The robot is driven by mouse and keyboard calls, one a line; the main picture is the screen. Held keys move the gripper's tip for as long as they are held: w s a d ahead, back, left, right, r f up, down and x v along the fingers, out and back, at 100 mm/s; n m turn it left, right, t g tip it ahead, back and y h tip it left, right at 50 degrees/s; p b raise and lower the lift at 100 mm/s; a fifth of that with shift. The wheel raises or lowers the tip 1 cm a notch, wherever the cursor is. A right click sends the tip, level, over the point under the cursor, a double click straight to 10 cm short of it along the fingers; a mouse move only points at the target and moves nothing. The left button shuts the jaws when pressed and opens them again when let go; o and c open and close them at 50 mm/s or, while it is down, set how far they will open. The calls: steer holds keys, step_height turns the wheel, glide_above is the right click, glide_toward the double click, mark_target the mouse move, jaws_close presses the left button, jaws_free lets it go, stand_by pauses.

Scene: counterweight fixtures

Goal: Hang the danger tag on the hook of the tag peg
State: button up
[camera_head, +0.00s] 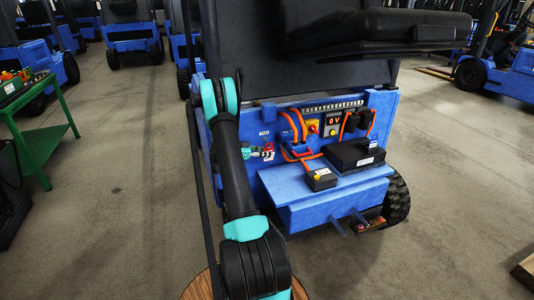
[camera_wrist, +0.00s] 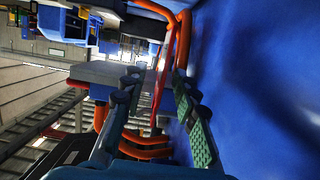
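My gripper (camera_head: 259,152) is at the left side of the forklift's blue front panel. A small red and white piece, seemingly the danger tag (camera_head: 269,149), shows at its fingertips. In the wrist view, the two green-padded fingers of my gripper (camera_wrist: 158,76) stand apart. A thin red strip, seemingly the tag edge-on (camera_wrist: 162,82), runs between them with a gap visible on both sides. I see no clear grip on it. I cannot make out the tag peg or its hook in either view.
A black box (camera_head: 354,155) and a smaller box (camera_head: 320,179) sit on the blue ledge. A green cart (camera_head: 42,143) stands left.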

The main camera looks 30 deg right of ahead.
steer(key=v, duration=1.2)
steer(key=shift+r, duration=0.1)
steer(key=s+a+r+n+t+y, duration=0.2)
steer(key=s+a+r+n+y, duration=0.15)
steer(key=s+a+n, duration=0.3)
steer(key=s+a+r+n+t+y, duration=0.3)
steer(key=s+a+r+n, duration=0.15)
steer(key=s+a, duration=0.2)
steer(key=s+a+f+n+t+y, duration=0.1)
steer(key=s+a+n+y, duration=0.3)
steer(key=s+a, duration=0.5)
steer(key=s+a+f+n+t+y, duration=0.1)
steer(key=s+a+n+y, duration=0.3)
steer(key=s+a, duration=0.5)
steer(key=shift+s+a+f+n+t, duration=0.25)
steer(key=shift+s+f+n+t, duration=0.15)
steer(key=shift+s+f+n, duration=0.6)
steer(key=shift+s+r, duration=0.1)
steer(key=shift+r, duration=0.1)
